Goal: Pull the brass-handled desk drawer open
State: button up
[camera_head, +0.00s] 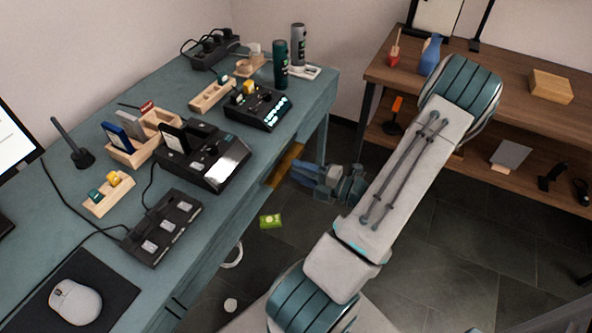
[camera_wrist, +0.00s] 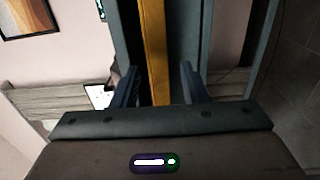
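The teal desk (camera_head: 310,88) fills the left of the head view. The brass handle (camera_head: 284,166) is a yellow-brown bar on the desk's front, below the top edge. It also shows in the wrist view as a long vertical brass strip (camera_wrist: 155,45). My gripper (camera_head: 300,172) is at the desk front, beside the handle. In the wrist view my gripper (camera_wrist: 160,75) has its two fingers apart, with the brass strip between them and visible gaps on both sides. The drawer's edges are hard to make out, partly hidden under the desk top.
Black devices (camera_head: 205,155), wooden holders (camera_head: 145,140), a dark bottle (camera_head: 281,65) and a mouse (camera_head: 76,302) crowd the desk top. A wooden shelf table (camera_head: 500,85) stands at the right. Dark floor tiles (camera_head: 450,240) lie open at right.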

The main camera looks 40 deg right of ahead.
jog(key=shift+x, duration=0.9)
jog(key=shift+c, duration=0.3)
